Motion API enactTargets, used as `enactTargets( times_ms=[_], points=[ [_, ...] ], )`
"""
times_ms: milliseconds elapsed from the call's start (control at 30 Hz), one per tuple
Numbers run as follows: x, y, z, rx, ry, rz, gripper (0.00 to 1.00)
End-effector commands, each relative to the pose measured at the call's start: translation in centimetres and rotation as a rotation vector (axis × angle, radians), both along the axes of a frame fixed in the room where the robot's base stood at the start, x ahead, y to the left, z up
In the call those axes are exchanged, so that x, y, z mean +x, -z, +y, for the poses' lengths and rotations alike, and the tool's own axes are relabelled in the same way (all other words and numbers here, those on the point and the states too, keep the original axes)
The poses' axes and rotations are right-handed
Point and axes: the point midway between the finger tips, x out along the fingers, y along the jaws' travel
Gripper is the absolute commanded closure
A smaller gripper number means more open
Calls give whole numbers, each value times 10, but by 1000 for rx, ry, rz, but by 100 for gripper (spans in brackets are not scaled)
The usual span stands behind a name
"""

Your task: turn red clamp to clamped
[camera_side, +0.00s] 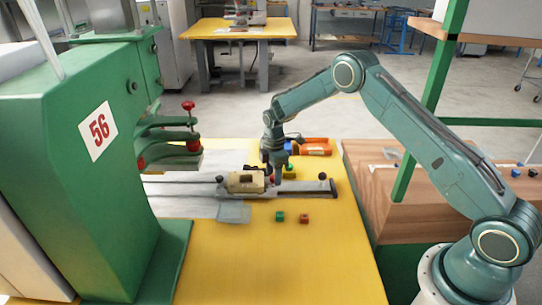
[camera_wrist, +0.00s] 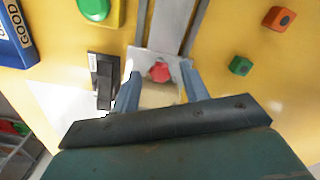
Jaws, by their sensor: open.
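The red clamp (camera_wrist: 159,71) shows in the wrist view as a small red piece on a pale plate, at the end of a grey rail. My gripper (camera_wrist: 162,88) is open, its two blue-grey fingers on either side of the pale plate, with the red piece between and just beyond them. No contact with the clamp can be made out. In the side view my gripper (camera_side: 273,178) points down beside a cream block (camera_side: 245,182) on the rail, and mostly hides the clamp. The clamp's turned position cannot be told.
A green cube (camera_side: 280,216) and an orange-red cube (camera_side: 304,218) lie on the yellow table in front of the rail. An orange bin (camera_side: 315,147) stands behind. A green machine (camera_side: 110,140) marked 56 stands left. A blue bin (camera_wrist: 14,38) shows at the wrist view's left.

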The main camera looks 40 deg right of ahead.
Motion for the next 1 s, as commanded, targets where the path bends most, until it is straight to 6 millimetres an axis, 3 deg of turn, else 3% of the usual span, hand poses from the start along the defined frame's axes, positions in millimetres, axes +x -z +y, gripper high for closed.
enactTargets(
  times_ms=[1000],
  points=[
    [0,0,0,1,690,1,55]
  ],
)
